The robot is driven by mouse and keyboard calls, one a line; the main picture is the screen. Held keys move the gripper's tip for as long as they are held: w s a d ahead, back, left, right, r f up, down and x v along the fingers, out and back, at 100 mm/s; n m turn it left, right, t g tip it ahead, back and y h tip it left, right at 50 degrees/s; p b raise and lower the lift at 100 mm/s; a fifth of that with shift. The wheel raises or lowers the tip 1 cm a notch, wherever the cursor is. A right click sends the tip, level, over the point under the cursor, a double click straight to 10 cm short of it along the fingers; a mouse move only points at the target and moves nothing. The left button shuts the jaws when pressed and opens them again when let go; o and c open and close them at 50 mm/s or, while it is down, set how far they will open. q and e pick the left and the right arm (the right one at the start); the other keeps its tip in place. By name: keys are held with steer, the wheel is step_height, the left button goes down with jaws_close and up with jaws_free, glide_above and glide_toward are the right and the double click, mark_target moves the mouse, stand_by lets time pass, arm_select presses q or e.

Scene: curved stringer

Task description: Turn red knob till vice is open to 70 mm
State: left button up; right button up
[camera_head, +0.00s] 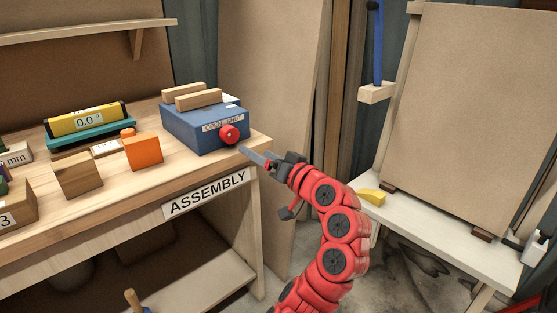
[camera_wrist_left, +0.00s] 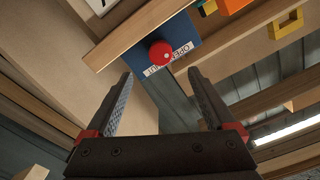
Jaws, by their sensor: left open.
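The vice is a blue box (camera_head: 190,136) on the right end of the wooden bench, with an OPEN–SHUT label on its front. Two wooden jaw blocks (camera_head: 199,98) lie on top, with a narrow gap between them. The red knob (camera_head: 229,133) sticks out of its front face. My left gripper (camera_head: 258,160) is open and empty, in front and to the right of the knob. In the left wrist view, the knob (camera_wrist_left: 162,53) appears between and just beyond the two spread fingertips (camera_wrist_left: 160,76), apart from them. My right gripper is not in view.
An orange block (camera_head: 143,152), a wooden block (camera_head: 78,175) and a yellow level reading 0.0° (camera_head: 88,121) stand on the bench left of the vice. The bench's front edge carries an ASSEMBLY sign (camera_head: 207,193). A white side table (camera_head: 415,220) holds a yellow piece (camera_head: 371,197).

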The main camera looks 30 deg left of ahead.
arm_select(q)
steer(key=v, duration=0.6)
steer(key=shift+s+d+p, duration=0.2)
steer(key=shift+d+p, duration=0.1)
steer(key=shift+p, duration=0.1)
